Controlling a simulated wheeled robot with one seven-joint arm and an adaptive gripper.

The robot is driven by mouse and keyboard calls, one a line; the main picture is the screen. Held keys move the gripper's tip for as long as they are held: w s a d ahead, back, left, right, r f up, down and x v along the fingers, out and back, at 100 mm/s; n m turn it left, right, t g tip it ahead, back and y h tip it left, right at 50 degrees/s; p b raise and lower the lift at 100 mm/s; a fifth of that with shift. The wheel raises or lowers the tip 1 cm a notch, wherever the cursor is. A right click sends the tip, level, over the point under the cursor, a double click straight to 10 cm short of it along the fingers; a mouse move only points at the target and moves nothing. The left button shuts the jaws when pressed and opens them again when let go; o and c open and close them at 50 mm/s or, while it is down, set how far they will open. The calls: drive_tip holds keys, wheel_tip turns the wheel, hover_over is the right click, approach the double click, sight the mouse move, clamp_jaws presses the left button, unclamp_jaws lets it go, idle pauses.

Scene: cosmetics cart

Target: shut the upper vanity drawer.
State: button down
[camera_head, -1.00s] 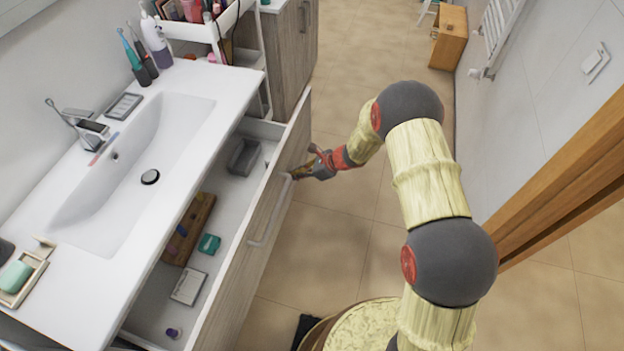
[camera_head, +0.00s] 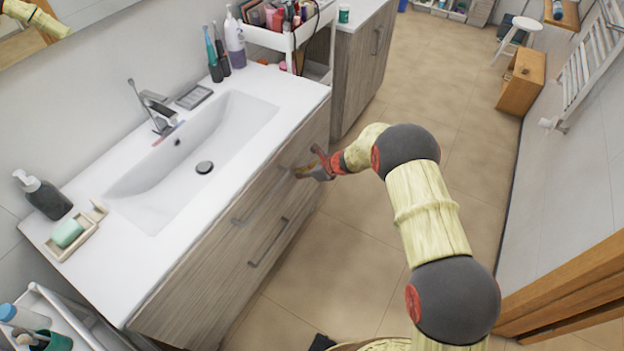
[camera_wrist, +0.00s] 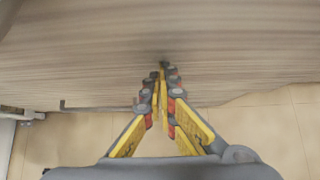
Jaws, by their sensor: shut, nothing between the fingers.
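The upper vanity drawer (camera_head: 232,232) is flush with the cabinet under the white sink top, and no gap or interior shows. Its handle (camera_head: 262,201) is a grey bar on the wood front. My gripper (camera_head: 299,171) is at the right part of the drawer front, to the right of the handle. In the wrist view my gripper (camera_wrist: 161,72) has its fingers together with the tips at the wood-grain front (camera_wrist: 80,60). It is shut and empty. Whether the tips touch the wood cannot be told.
The lower drawer's handle (camera_head: 268,243) sits below. A white cart (camera_head: 290,38) with cosmetics stands beyond the vanity, beside a wood cabinet (camera_head: 360,60). Another white cart (camera_head: 70,318) is at the lower left.

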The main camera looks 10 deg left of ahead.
drive_tip(key=shift+w+a, duration=0.25)
drive_tip(key=shift+a, duration=0.4)
drive_tip(key=shift+w+a, duration=0.25)
drive_tip(key=shift+a, duration=0.35)
drive_tip(key=shift+r, duration=0.1)
